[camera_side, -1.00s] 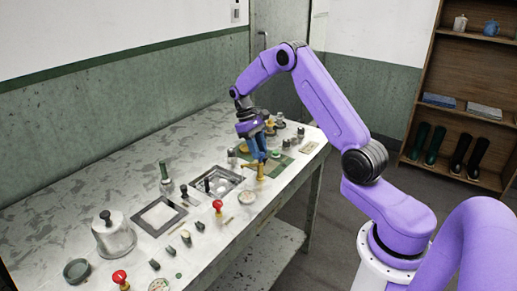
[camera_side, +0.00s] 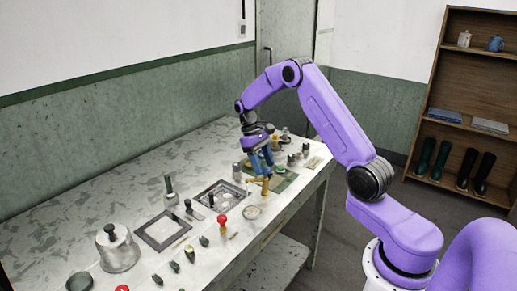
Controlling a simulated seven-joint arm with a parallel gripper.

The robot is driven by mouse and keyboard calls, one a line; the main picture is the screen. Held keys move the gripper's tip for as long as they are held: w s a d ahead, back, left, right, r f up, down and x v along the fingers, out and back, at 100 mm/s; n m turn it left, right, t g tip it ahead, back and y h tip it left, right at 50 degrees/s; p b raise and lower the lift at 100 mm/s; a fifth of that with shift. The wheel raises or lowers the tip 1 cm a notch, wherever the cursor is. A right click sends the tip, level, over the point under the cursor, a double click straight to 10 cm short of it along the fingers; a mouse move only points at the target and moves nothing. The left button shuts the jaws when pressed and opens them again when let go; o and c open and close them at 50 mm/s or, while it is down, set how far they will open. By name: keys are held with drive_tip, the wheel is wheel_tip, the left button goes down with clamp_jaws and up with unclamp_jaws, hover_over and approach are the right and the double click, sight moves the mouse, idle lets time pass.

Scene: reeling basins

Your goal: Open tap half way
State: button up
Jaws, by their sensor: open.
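My gripper (camera_side: 264,170), with blue fingers, points down over the far right part of the bench. Its fingers are open. They are at or just above a small brass-coloured upright piece (camera_side: 265,187) on a green mat (camera_side: 284,183). I cannot tell whether they touch it. No part is plainly a tap; the brass piece may be it, or a red-knobbed fitting (camera_side: 221,221) nearer the front edge. The fingers hide part of what lies behind them.
Around the gripper stand small grey weights (camera_side: 291,160) and a square metal basin (camera_side: 221,194). The bench's back left is clear.

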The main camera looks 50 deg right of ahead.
drive_tip(key=v, duration=1.7)
drive_tip(key=shift+r, duration=0.1)
drive_tip(key=s+a+r+n+t, duration=0.15)
drive_tip(key=s+a, duration=0.25)
drive_tip(key=a, duration=0.4)
drive_tip(key=s+a+n+t+h, duration=0.1)
drive_tip(key=s+a+n, duration=0.25)
drive_tip(key=a, duration=0.35)
drive_tip(key=s+a+n+t, duration=0.1)
drive_tip(key=s+a, duration=0.4)
drive_tip(key=a, duration=0.3)
drive_tip(key=s+f+n, duration=0.3)
drive_tip(key=s, duration=1)
drive_tip(key=s+f+n+t+y, duration=0.1)
drive_tip(key=s+f+n, duration=0.2)
drive_tip(key=s, duration=1)
drive_tip(key=shift+s+f+n, duration=0.15)
drive_tip(key=shift+f+n, duration=0.15)
drive_tip(key=shift+f, duration=0.2)
